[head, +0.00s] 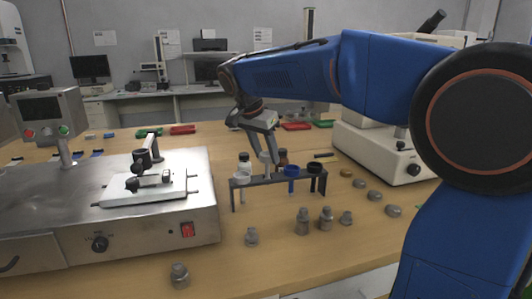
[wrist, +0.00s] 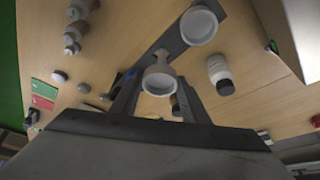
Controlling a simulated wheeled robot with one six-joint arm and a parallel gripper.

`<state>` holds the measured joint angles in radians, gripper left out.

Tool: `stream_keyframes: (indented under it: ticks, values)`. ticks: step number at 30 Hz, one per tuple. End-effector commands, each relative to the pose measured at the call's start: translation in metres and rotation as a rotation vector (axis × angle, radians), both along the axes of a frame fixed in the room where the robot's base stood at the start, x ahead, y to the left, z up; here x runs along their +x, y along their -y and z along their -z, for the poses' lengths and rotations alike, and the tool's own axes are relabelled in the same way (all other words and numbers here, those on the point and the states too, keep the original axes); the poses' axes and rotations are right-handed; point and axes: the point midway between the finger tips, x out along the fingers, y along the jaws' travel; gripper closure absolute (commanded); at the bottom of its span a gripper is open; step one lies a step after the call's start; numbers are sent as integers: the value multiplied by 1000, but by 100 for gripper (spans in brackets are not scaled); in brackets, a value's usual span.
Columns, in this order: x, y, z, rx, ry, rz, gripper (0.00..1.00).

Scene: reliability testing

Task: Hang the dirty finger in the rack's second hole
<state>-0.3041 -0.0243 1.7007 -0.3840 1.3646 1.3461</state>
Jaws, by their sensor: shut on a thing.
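The dark rack (head: 262,181) stands on the wooden table, and its grey bar (wrist: 172,42) crosses the wrist view. My gripper (head: 268,152) is over the rack, left of its middle. In the wrist view, my gripper (wrist: 157,98) is shut on a pale, cup-topped finger (wrist: 159,82). The held finger is at the rack's bar; I cannot tell whether it is in a hole. Another white-topped finger (wrist: 199,26) hangs at the rack's left end in the head view (head: 243,172). Dirt is not discernible.
A white bottle with a dark cap (wrist: 220,76) and a brown bottle (head: 283,156) stand close behind the rack. Metal weights (head: 302,221) lie in front and to the right. A steel machine (head: 110,205) is left, a beige instrument (head: 375,150) right.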

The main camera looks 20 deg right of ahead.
Motion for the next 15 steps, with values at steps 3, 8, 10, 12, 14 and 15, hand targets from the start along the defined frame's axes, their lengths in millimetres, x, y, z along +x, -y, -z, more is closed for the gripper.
stream_keyframes:
  ticks: [3,8,10,12,14,15]
  values:
    - [0,0,3,0,0,0,82]
    - [0,0,8,0,0,0,82]
    - [0,0,11,0,0,0,82]
    - [0,0,13,0,0,0,82]
    - [0,0,15,0,0,0,82]
    - [0,0,16,0,0,0,82]
